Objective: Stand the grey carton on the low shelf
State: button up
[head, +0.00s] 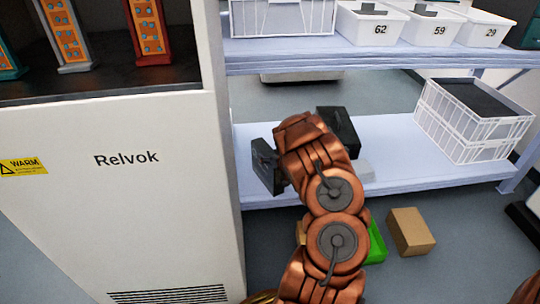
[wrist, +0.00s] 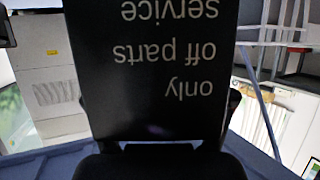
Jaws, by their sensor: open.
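A dark, near-black panel or box face with white lettering (wrist: 160,75) fills the middle of the wrist view. Its words "service", "off parts" and "only" read upside down. My gripper (wrist: 160,103) is open, with a dark fingertip at each side of this face; I cannot tell whether they touch it. In the head view my copper arm hides most of the gripper. A dark box-like shape (head: 341,130) shows right of the arm's end, and another dark shape (head: 267,166) left of it. A small light grey piece (head: 365,170) shows beside the arm over the low shelf (head: 400,150). I cannot tell which is the grey carton.
Stacked grey crates (head: 470,125) stand on the low shelf's right end. Numbered white bins (head: 370,27) line the upper shelf. A white Relvok cabinet (head: 120,200) adjoins the shelf's left end. A brown carton (head: 411,231) and a green item (head: 377,243) are on the floor.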

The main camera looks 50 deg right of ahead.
jog(key=shift+r, duration=0.15)
jog(key=shift+s+a+r, duration=0.1)
jog(key=shift+s+r, duration=0.15)
jog(key=shift+s, duration=0.25)
jog(key=p+v, duration=0.3)
jog(key=v, duration=0.7)
jog(key=shift+s, duration=0.35)
jog(key=shift+a+r, duration=0.1)
